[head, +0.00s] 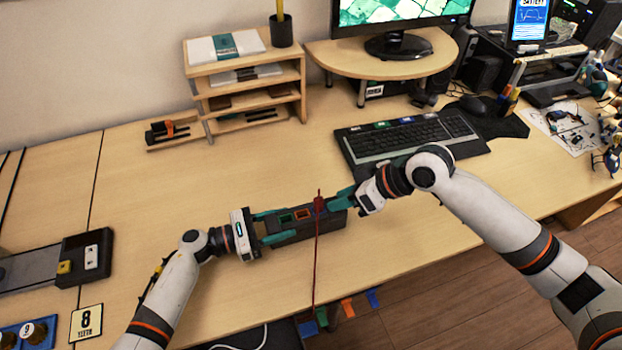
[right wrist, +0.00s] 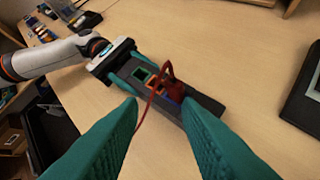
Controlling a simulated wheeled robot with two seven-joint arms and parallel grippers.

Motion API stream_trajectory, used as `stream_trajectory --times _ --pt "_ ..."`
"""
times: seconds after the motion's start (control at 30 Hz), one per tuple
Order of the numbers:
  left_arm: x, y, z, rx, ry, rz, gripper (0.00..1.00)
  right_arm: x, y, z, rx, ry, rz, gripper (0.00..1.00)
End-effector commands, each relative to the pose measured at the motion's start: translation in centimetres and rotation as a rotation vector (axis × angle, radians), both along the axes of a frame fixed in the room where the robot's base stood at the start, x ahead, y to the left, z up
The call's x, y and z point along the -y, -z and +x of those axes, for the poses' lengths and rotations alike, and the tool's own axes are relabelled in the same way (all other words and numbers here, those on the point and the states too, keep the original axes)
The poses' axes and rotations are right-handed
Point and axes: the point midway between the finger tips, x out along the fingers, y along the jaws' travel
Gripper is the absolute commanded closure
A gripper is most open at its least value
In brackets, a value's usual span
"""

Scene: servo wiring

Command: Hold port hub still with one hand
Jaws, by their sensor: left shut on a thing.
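The port hub (head: 300,232) is a dark grey bar on the table's near part, with a green-rimmed port and an orange-rimmed port on top. It also shows in the right wrist view (right wrist: 205,108), where a blue port is partly seen beside a red plug (right wrist: 172,84). The plug stands on the hub's top; I cannot tell if it is fully seated. A thin red cable (head: 317,250) runs from it over the near edge. My left gripper (head: 268,228) is shut on the hub's left end. My right gripper (head: 338,202) is open, near the hub's right end.
A keyboard (head: 410,138) lies behind my right gripper. A wooden shelf (head: 250,82) and a monitor stand (head: 385,55) stand at the back. Several coloured plugs (head: 347,307) hang at the table's near edge.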

Motion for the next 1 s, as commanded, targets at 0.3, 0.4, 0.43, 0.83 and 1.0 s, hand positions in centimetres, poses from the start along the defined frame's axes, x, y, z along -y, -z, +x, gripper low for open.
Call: stream_trajectory --times 0.3,0.4,0.43,0.83,1.0 --pt "0.0 0.0 0.0 0.0 0.0 0.0 0.78 -4.5 -3.1 1.6 -0.347 0.281 -0.288 0.69" --pt "0.0 0.0 0.0 0.0 0.0 0.0 0.78 -4.6 -4.2 2.0 -0.382 0.399 -0.386 0.69" --pt "0.0 0.0 0.0 0.0 0.0 0.001 0.78 -4.6 -4.6 2.1 -0.386 0.431 -0.41 0.69" --pt "0.0 0.0 0.0 0.0 0.0 0.001 0.78 -4.3 -4.7 2.7 -0.397 0.606 -0.521 0.69" --pt "0.0 0.0 0.0 0.0 0.0 0.001 0.78 -4.4 -1.7 3.1 -0.398 0.605 -0.52 0.69"
